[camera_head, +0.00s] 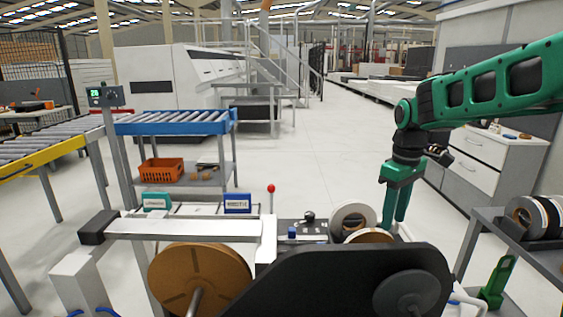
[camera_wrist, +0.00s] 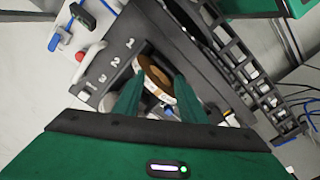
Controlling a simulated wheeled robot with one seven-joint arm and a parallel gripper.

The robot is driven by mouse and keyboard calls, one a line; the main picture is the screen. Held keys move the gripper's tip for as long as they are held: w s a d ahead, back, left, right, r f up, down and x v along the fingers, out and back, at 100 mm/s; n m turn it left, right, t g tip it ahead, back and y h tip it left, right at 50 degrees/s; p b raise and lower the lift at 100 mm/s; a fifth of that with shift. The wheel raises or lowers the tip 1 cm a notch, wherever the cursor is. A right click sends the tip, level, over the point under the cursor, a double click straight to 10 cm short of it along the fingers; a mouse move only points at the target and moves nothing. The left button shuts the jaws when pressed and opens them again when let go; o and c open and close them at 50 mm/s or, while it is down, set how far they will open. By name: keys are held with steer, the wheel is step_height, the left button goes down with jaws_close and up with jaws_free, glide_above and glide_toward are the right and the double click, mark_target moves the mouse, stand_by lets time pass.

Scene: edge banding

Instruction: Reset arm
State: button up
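My green arm comes in from the right, and my gripper (camera_head: 394,222) points down above the edge banding machine (camera_head: 340,275). In the wrist view my gripper's two green fingers (camera_wrist: 160,78) stand apart, with nothing seen held between them. A brown-centred roll with a white rim (camera_wrist: 155,75) shows beyond the fingertips, on the machine's dark deck. In the head view, a white and grey roll (camera_head: 350,216) and a brown roll (camera_head: 369,236) sit just left of the fingers. The gap between fingertips and rolls is hard to judge.
A large brown reel (camera_head: 200,278) is on the machine's front. A grey side table (camera_head: 485,228) with several rolls (camera_head: 530,215) stands at the right. A blue roller rack (camera_head: 175,125) with an orange crate (camera_head: 161,170) is at the left. The floor beyond the machine is clear.

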steer(key=s+d+m, duration=0.6)
steer(key=s+d, duration=0.3)
steer(key=s, duration=0.6)
steer(key=s+d+f+m, duration=0.1)
steer(key=s+f+m, duration=0.2)
steer(key=s, duration=0.5)
steer(key=s+d+f+m, duration=0.2)
steer(key=s+f+m, duration=0.1)
steer(key=s, duration=0.6)
steer(key=shift+s+d+m, duration=0.2)
steer(key=shift+m, duration=0.5)
steer(key=shift+w+f, duration=0.3)
steer(key=shift+w, duration=0.35)
steer(key=shift+c, duration=0.4)
